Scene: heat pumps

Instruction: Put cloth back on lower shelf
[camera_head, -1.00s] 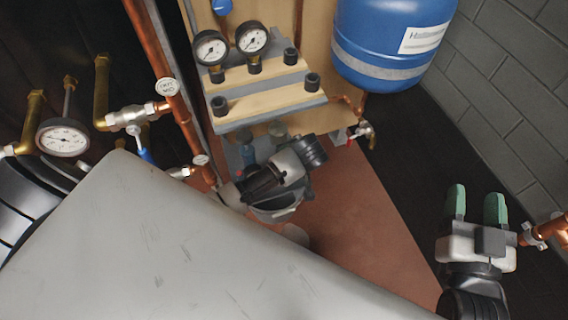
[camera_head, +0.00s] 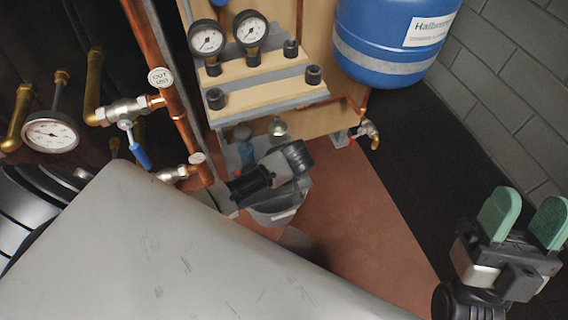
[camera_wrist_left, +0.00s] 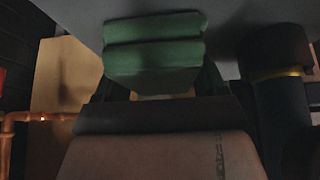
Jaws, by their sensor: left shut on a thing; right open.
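My left gripper shows in the left wrist view (camera_wrist_left: 154,50) with its green fingers close together. Grey material, apparently the cloth (camera_wrist_left: 150,10), lies at its fingertips. In the head view, a dark and grey part of my left arm (camera_head: 270,175) is low by the lower shelf (camera_head: 230,158), above a grey bucket (camera_head: 277,216). Its fingertips and the cloth cannot be made out there. The lower shelf is partly hidden under the upper shelf (camera_head: 268,88). My right gripper (camera_head: 524,216) is open and empty at the right, with its green fingers apart.
A large grey scratched surface (camera_head: 150,250) fills the lower left. Copper pipes (camera_head: 165,100), gauges (camera_head: 207,38) and a blue tank (camera_head: 390,40) surround the area. The reddish floor (camera_head: 350,220) is open.

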